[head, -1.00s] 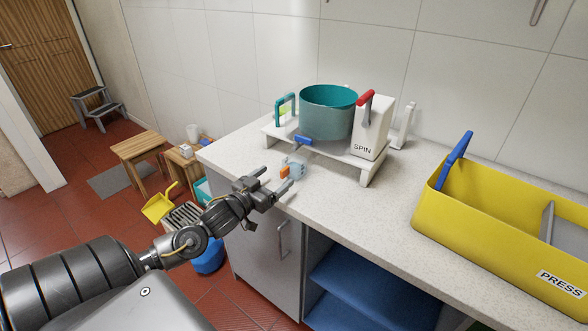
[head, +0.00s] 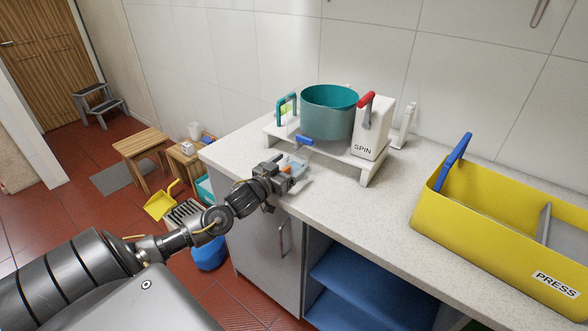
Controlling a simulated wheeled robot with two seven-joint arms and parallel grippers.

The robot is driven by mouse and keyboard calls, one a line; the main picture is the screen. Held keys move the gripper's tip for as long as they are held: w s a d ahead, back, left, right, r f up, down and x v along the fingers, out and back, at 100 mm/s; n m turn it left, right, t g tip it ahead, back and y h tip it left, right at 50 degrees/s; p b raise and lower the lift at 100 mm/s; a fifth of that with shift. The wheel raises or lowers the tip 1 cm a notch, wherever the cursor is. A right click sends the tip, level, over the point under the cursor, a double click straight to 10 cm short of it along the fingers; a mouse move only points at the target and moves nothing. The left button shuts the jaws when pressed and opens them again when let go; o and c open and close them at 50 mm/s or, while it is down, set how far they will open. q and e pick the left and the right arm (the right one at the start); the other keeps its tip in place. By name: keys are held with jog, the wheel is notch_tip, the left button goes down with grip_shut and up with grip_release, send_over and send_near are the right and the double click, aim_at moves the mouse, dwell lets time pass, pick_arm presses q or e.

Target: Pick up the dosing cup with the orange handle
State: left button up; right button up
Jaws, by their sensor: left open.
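The dosing cup (head: 296,162) is small and pale blue with an orange handle (head: 286,169). It stands on the counter in front of the white spin stand. My left gripper (head: 289,173) is open at the cup, with its fingers on either side of the orange handle. The gripper partly hides the cup, and I cannot tell whether the fingers touch it. My right gripper is not in view.
The white spin stand (head: 373,149) with a teal tub (head: 328,113) and a red lever (head: 366,99) stands just behind the cup. A yellow press box (head: 480,230) is on the right. The counter (head: 385,205) between them is clear.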

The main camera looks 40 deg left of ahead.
pick_arm(q)
jog(key=c, duration=1.1)
jog(key=shift+r, duration=0.15)
jog(key=shift+r, duration=0.6)
jog(key=shift+s+d+b, duration=0.2)
jog(key=shift+s+b, duration=1.1)
jog(key=shift+s, duration=7.6)
jog(key=shift+s, duration=0.1)
